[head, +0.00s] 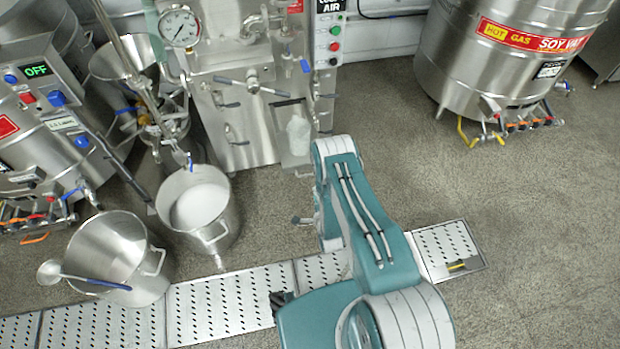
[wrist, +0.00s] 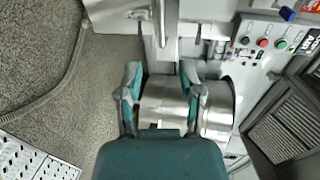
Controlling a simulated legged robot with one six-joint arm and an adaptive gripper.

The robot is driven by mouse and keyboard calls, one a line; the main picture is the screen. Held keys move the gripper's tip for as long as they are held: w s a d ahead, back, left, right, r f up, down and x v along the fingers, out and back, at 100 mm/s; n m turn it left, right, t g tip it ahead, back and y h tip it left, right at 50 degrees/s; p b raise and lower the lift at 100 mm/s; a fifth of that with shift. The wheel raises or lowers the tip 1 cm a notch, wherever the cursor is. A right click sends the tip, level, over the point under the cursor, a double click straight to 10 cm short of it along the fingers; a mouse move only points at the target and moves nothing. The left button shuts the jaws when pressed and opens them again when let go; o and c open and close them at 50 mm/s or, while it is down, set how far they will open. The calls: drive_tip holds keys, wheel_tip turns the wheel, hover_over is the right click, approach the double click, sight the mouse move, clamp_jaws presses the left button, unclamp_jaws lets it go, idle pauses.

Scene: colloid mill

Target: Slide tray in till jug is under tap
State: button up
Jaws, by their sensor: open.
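A pale, whitish jug-like container (head: 298,135) stands in the head view at the lower right of the steel machine's front, on a light plate that looks like the tray (head: 294,161). A tap-like lever fitting (head: 253,86) sticks out of the machine's front, above and left of the container. In the wrist view my gripper (wrist: 163,80) is open, its two fingers spread apart. A shiny steel cylindrical part (wrist: 166,104) shows between the fingers; I cannot tell whether they touch it. In the head view my arm hides most of the gripper.
A steel pot with white contents (head: 200,205) and an empty pot with a ladle (head: 108,258) stand on the floor at left. A control panel (head: 328,35) is on the machine's right. A soy vat (head: 495,60) stands back right. Floor at right is clear.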

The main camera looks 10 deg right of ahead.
sight(309, 174)
drive_tip(key=x, duration=1)
drive_tip(key=shift+w+f, duration=0.1)
drive_tip(key=shift+w, duration=0.3)
clamp_jaws()
